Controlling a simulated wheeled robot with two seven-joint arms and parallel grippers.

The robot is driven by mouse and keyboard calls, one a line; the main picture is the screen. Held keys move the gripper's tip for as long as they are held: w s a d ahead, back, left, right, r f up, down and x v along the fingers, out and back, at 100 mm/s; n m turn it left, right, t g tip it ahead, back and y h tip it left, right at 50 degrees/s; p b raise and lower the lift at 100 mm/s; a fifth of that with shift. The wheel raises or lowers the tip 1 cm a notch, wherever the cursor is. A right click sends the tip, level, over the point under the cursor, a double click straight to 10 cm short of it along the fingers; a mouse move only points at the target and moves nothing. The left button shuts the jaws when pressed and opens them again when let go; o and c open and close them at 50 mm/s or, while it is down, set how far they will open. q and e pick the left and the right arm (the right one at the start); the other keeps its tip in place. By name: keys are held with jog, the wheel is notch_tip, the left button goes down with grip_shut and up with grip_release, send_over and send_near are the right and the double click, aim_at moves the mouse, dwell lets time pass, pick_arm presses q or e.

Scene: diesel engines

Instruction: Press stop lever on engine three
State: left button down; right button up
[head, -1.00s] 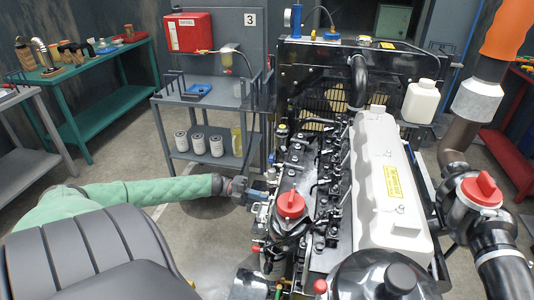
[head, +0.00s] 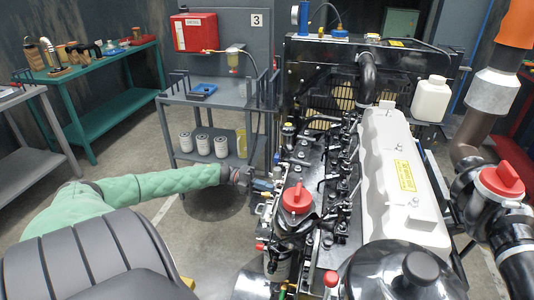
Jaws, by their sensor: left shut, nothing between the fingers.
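The engine (head: 400,185), with a long pale rocker cover, fills the right half of the head view. A sign with the number 3 (head: 257,20) is on the grey panel behind it. My left gripper (head: 268,186) is shut and empty at the engine's left side, by the fittings below the black pipes. It is small in the picture, and I cannot tell whether it touches anything. The stop lever cannot be made out clearly among these parts. A small red part (head: 261,246) shows lower on that side. My right gripper is out of view.
A red cap (head: 296,197) stands on the engine near my left gripper, and another red cap (head: 502,180) is at the right. A grey cart (head: 215,100) with white filters stands behind my left arm. Open floor lies left of the engine.

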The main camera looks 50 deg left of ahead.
pick_arm(q)
jog(key=shift+w+a+r, duration=0.35)
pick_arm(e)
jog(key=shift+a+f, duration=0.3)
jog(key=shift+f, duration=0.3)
pick_arm(q)
jog(key=shift+a+r+t, duration=0.15)
jog(key=shift+r+t, duration=0.05)
jog(key=shift+t, duration=0.1)
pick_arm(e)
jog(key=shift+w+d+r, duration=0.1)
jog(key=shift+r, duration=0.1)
pick_arm(q)
jog(key=f+v, duration=0.1)
jog(key=v, duration=0.6)
jog(key=shift+s, duration=0.4)
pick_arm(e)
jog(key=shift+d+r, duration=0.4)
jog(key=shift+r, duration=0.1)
